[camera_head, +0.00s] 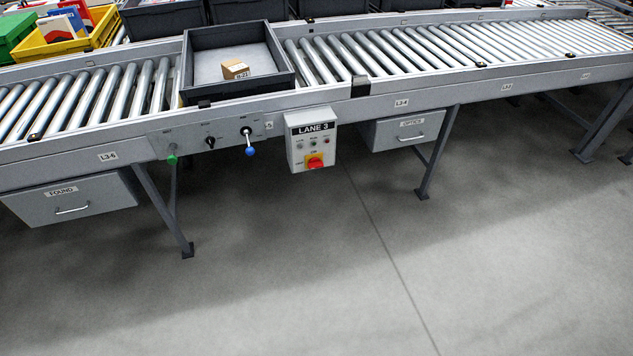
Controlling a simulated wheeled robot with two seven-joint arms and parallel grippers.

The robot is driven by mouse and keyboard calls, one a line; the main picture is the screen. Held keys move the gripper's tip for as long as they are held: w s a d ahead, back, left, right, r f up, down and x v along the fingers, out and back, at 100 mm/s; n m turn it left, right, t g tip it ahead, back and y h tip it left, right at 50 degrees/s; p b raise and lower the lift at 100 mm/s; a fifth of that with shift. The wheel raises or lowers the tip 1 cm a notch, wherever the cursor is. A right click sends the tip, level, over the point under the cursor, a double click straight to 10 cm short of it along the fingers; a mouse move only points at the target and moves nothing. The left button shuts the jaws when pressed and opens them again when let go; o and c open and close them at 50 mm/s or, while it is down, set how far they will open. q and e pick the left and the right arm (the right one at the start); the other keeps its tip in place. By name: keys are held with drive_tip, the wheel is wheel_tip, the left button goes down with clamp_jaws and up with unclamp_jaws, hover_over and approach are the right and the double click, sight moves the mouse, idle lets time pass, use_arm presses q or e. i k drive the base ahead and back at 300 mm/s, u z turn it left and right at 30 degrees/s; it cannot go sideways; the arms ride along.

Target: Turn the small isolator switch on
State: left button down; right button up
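A grey control box (311,140) labelled LANE 3 hangs on the front of the conveyor. A red rotary knob on a yellow plate (315,162) sits low on it, below several small buttons or lamps. The knob's setting is too small to read. To its left, a panel (190,137) on the conveyor side carries a small black knob (210,142), a lever with a blue ball (250,151) and a lever with a green end (171,160). I cannot tell which one is labelled as the isolator. Neither of my grippers is in view.
A dark tray (208,92) with a small cardboard box (235,69) sits on the conveyor rollers (400,50). Drawers marked FOUND (75,200) and OPTICS (408,131) hang below, among steel legs. The concrete floor (330,270) in front is clear.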

sight(315, 164)
drive_tip(key=u, duration=0.8)
drive_tip(key=i, duration=1.4)
drive_tip(key=z, duration=0.45)
